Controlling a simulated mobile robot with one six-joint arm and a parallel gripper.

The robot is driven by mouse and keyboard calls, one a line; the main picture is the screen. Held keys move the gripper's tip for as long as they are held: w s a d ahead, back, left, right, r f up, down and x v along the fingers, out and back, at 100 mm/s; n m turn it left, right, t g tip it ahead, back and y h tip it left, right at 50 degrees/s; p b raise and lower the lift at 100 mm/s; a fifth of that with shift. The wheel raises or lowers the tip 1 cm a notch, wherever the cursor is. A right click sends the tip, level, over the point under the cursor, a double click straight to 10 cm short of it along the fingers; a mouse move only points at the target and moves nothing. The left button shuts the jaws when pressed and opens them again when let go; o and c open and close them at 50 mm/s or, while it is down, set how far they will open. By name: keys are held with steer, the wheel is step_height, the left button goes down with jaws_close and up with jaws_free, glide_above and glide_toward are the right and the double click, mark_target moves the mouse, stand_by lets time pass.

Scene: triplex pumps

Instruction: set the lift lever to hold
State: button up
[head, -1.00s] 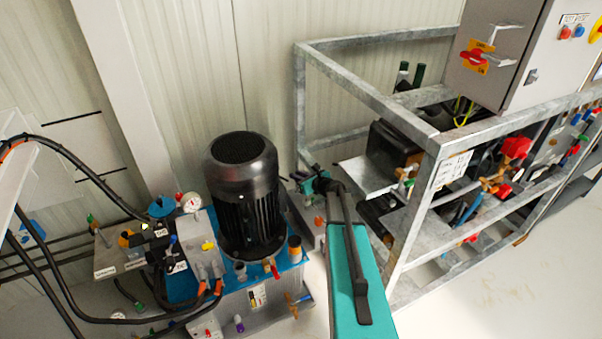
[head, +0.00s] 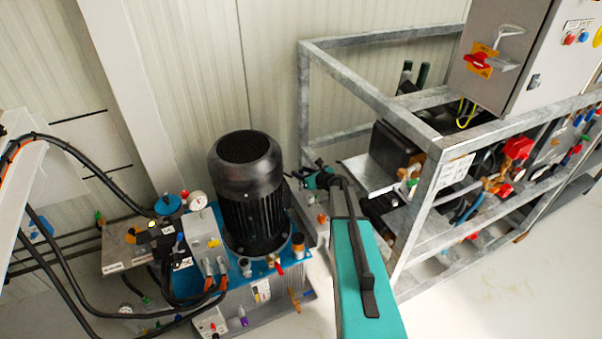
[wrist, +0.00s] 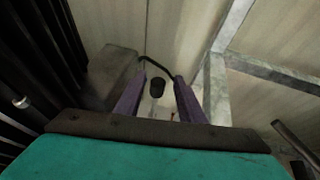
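The valve block (head: 140,245) on the hydraulic unit stands at the left in the head view, with small levers, coloured knobs and white labels. The labels are too small to read, so I cannot tell which handle is the lift lever or how it is set. My gripper shows in the wrist view (wrist: 160,84) with its two purple fingers apart and nothing held between them. A small black cylinder (wrist: 157,87) shows beyond the fingertips, apart from them. In the head view my teal arm reaches up the middle, and its far end is beside the black motor.
The tall black motor (head: 247,190) stands close left of my arm. A galvanised frame (head: 420,225) with pumps and pipes stands close on the right, carrying a grey control cabinet (head: 515,55). Black hoses (head: 45,265) loop at the left. The floor at lower right is clear.

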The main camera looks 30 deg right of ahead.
steer(key=shift+a, duration=0.15)
steer(key=b+v, duration=0.1)
steer(key=v, duration=1.2)
steer(key=shift+s, duration=0.35)
steer(key=shift+r, duration=0.1)
stand_by(0.5)
